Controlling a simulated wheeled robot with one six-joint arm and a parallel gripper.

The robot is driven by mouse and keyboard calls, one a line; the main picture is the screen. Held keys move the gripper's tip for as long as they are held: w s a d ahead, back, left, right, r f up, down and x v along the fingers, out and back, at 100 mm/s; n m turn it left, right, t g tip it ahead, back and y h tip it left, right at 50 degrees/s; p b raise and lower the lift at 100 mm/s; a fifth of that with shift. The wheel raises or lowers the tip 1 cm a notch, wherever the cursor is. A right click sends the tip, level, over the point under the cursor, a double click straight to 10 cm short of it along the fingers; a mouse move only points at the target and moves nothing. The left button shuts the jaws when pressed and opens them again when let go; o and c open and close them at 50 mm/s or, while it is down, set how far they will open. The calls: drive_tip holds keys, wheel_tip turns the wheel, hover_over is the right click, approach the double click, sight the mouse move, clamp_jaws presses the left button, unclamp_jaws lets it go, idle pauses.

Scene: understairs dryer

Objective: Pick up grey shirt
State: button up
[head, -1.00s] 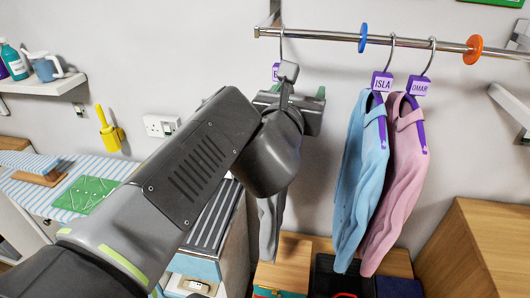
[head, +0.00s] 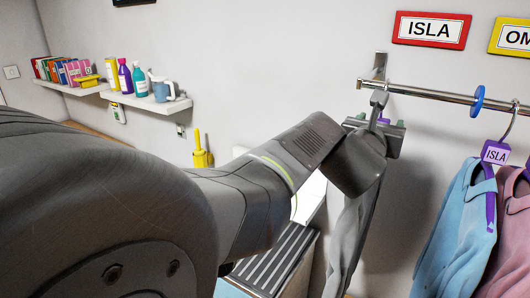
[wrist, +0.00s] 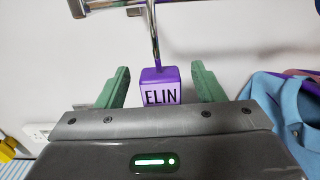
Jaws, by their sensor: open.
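The grey shirt (head: 350,235) hangs below and behind my gripper in the head view, and the arm hides its upper part. Its purple hanger block (wrist: 160,88), marked ELIN, shows in the wrist view with a metal hook rising to the rail (head: 430,93). My gripper (wrist: 163,82) is open, with one green finger on each side of the block and a gap visible on both sides. In the head view my gripper (head: 380,120) is just below the rail's left end. The wrist view does not show the grey cloth.
A blue shirt (head: 455,235) on the ISLA hanger and a pink shirt (head: 510,240) hang to the right. A blue disc (head: 477,101) sits on the rail between them and my gripper. Shelves with bottles (head: 138,78) and books (head: 65,70) are at left.

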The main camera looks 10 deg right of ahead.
drive_tip(key=shift+w+d, duration=0.2)
drive_tip(key=shift+w, duration=0.05)
clamp_jaws()
drive_tip(key=shift+r, duration=0.2)
